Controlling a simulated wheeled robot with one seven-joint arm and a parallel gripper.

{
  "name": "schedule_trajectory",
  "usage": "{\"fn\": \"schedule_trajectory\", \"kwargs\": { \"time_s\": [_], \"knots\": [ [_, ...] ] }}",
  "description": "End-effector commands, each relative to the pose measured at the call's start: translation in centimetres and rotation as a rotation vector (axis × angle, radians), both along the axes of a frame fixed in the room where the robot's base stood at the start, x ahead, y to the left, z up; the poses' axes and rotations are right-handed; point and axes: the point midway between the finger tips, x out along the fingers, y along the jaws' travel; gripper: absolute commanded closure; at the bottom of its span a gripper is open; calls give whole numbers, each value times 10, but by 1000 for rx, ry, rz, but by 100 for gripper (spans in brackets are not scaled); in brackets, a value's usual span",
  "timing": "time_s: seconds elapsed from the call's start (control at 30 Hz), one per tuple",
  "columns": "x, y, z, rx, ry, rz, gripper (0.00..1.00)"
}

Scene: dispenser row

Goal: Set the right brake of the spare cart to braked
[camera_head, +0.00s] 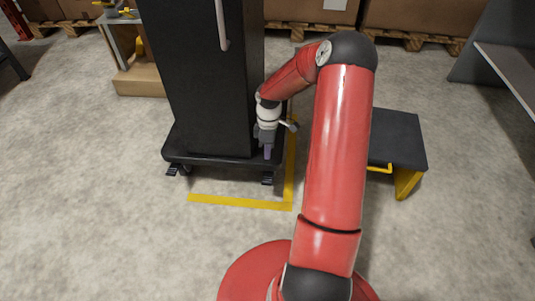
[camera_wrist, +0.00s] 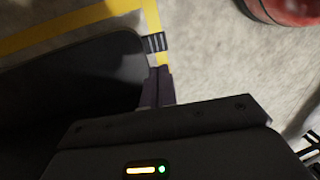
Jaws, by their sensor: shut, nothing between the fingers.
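The cart is a low dark platform (camera_head: 205,160) carrying a tall black cabinet (camera_head: 205,80). Its right brake, a small dark ribbed pedal (camera_head: 267,179), sticks out at the front right corner. The left brake pedal (camera_head: 174,170) is at the front left corner. My gripper (camera_head: 267,153) points down at the front right corner, just above the right pedal in the picture. In the wrist view the purple fingertips (camera_wrist: 163,70) are together and empty, close to the ribbed pedal (camera_wrist: 155,43). I cannot tell whether they touch it, or whether the pedal is up or down.
Yellow floor tape (camera_head: 235,202) runs in front of and to the right of the cart. A dark step with yellow legs (camera_head: 398,135) stands to the right, beyond my arm. Pallets with boxes (camera_head: 415,18) line the back. The floor in front of the cart is clear.

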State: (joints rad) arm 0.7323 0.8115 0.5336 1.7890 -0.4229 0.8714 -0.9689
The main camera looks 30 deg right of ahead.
Motion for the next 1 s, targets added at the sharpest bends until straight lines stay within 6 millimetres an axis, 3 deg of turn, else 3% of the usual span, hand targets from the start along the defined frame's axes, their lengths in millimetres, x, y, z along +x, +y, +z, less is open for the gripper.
{"fn": "schedule_trajectory", "kwargs": {
  "time_s": [0.2, 0.5, 1.0],
  "knots": [
    [-9, 6, -51, 2, 4, 2, 100],
    [-17, 12, -99, 2, 2, 1, 100],
    [-19, 13, -109, -1, 1, 0, 100]
  ]
}}
